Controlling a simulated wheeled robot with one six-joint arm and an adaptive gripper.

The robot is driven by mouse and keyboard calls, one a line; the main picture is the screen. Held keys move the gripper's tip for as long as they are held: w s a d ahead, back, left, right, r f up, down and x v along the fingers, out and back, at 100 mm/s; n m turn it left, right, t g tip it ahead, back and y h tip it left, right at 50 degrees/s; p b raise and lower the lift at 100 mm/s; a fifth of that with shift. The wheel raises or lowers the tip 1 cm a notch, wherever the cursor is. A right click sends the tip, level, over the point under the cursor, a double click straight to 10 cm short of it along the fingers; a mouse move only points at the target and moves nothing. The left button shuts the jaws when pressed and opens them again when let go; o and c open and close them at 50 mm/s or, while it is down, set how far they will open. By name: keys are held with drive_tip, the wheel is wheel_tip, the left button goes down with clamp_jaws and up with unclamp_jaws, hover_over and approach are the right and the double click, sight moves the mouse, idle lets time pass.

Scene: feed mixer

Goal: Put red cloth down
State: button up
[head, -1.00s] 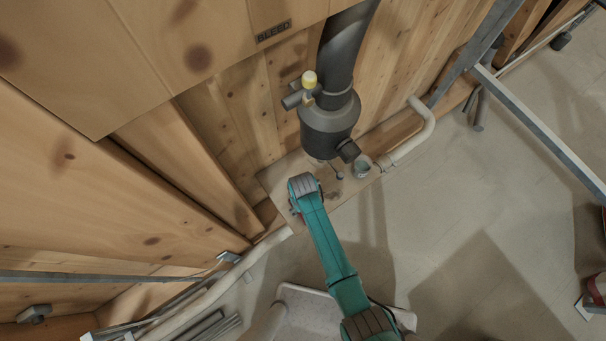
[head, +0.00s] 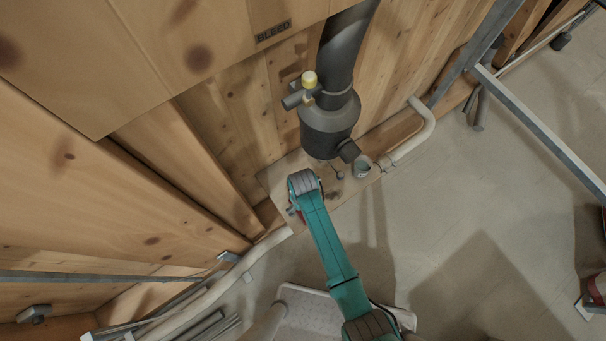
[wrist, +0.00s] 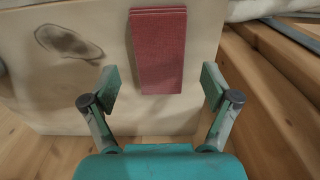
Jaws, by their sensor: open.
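The red cloth (wrist: 161,45) is a flat, folded rectangle with layered edges at its far end. In the wrist view it lies on a pale wooden board (wrist: 205,60) with a dark knot. My gripper (wrist: 160,86) is open, with one finger on each side of the cloth's near end. Bare board shows between each finger and the cloth, so neither finger appears to touch it. In the head view the board (head: 350,192) sits at the foot of the wooden wall, and my arm mostly hides the gripper and the cloth.
A dark cylindrical housing (head: 330,122) with a yellow-capped valve (head: 309,80) stands over the board. A small cup (head: 362,168) sits near the board's right end, beside a pale pipe (head: 412,140). Open floor (head: 440,215) lies to the right.

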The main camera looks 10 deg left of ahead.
wheel_tip(320, 180, up, 10)
drive_tip(key=shift+f, duration=0.25)
drive_tip(key=shift+d+f, duration=0.1)
drive_tip(key=s+d+m+t+y, duration=0.1)
drive_tip(key=s+d+m+t, duration=0.15)
drive_tip(key=s+d, duration=0.4)
drive_tip(key=s+d+m+t+y, duration=0.15)
drive_tip(key=s+d+t, duration=0.25)
drive_tip(key=d, duration=0.6)
drive_tip(key=s+d+r+m+t, duration=0.2)
drive_tip(key=s+r, duration=0.2)
drive_tip(key=r, duration=0.5)
drive_tip(key=s+d+r+m+t+h, duration=0.1)
drive_tip(key=s+d+r+t, duration=0.2)
drive_tip(key=r, duration=0.7)
drive_tip(key=s+d+r+m+t+h, duration=0.1)
drive_tip(key=s+d+r+m+t, duration=0.1)
drive_tip(key=s+r, duration=0.5)
wheel_tip(320, 180, up, 3)
drive_tip(key=shift+d+f+m+t, duration=0.2)
drive_tip(key=shift+d+m+t, duration=0.1)
drive_tip(key=shift+d+t, duration=0.45)
drive_tip(key=shift+o, duration=0.4)
drive_tip(key=shift+s+h, duration=0.1)
drive_tip(key=shift+h, duration=0.15)
